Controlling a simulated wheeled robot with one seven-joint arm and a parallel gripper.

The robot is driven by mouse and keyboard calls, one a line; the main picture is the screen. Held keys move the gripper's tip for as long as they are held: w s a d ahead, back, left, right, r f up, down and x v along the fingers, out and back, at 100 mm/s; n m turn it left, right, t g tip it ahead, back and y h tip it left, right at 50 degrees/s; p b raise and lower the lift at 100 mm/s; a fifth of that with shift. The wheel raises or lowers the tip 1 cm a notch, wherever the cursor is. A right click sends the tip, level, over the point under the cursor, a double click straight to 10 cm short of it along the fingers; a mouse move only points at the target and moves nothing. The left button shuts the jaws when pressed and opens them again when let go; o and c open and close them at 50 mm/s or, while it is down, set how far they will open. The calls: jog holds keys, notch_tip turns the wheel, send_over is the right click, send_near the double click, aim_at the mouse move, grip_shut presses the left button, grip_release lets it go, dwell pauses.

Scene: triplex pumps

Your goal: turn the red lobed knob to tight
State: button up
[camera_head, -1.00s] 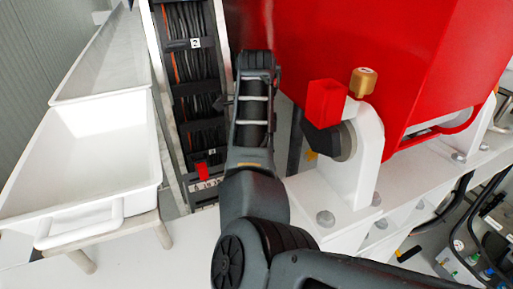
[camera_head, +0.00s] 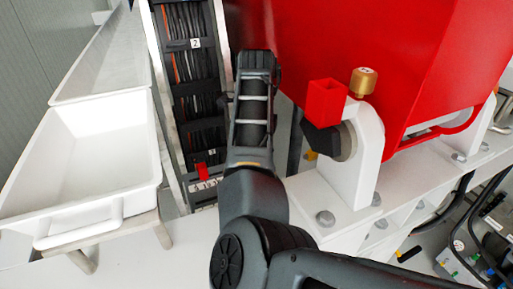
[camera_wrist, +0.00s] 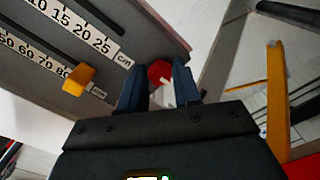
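The red lobed knob (camera_wrist: 159,73) shows in the wrist view as a small red shape between the fingertips, at the edge of a grey panel. My gripper (camera_wrist: 160,84) has its two dark blue fingers apart, one on each side of the knob. It looks open. I cannot tell whether either finger touches the knob, or how deep the knob sits between them. The knob's lobes are too small to make out. In the head view my arm runs up the middle, and the fingers and knob are hidden there.
In the wrist view, a yellow knob (camera_wrist: 78,80) and scale strips (camera_wrist: 75,25) lie left, and a yellow post (camera_wrist: 277,100) stands right. In the head view, a red housing (camera_head: 370,50) is right of my arm, a cable rack (camera_head: 193,95) and white tray (camera_head: 90,145) left.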

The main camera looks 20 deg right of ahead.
jog(key=o, duration=0.4)
notch_tip(320, 180, up, 8)
jog(key=shift+f, duration=0.1)
dwell(0.4)
dwell(0.4)
